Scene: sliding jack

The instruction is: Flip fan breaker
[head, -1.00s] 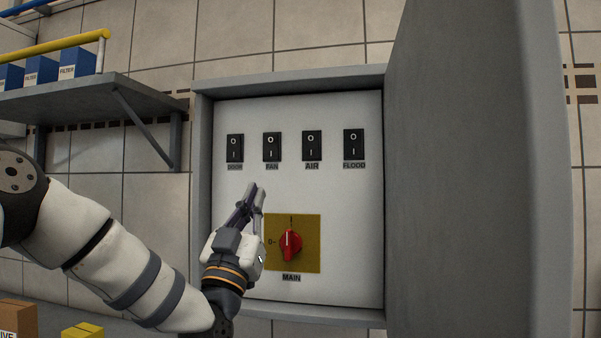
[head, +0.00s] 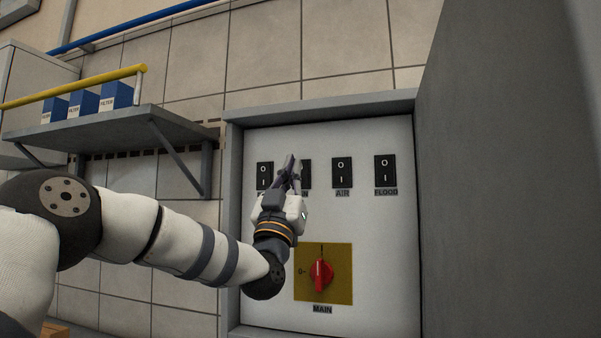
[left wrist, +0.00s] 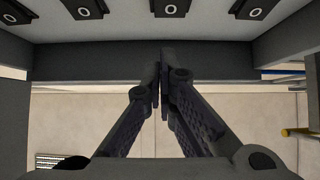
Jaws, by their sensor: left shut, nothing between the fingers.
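The fan breaker (head: 307,174) is a black rocker switch, second from the left in the row on the white panel. My left gripper (head: 290,162) is shut and empty. Its fingertips point up in front of the panel, between the leftmost breaker (head: 264,174) and the fan breaker, hiding part of the fan breaker and its label. I cannot tell whether they touch the panel. In the left wrist view, the shut fingers (left wrist: 163,62) are in the middle, with several breakers along the top edge. My right gripper is not in view.
The air breaker (head: 342,172) and flood breaker (head: 385,170) sit to the right. A red main knob (head: 321,275) on a yellow plate is below. The grey cabinet door (head: 510,190) stands open at the right. A shelf (head: 115,130) with blue filter boxes is left.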

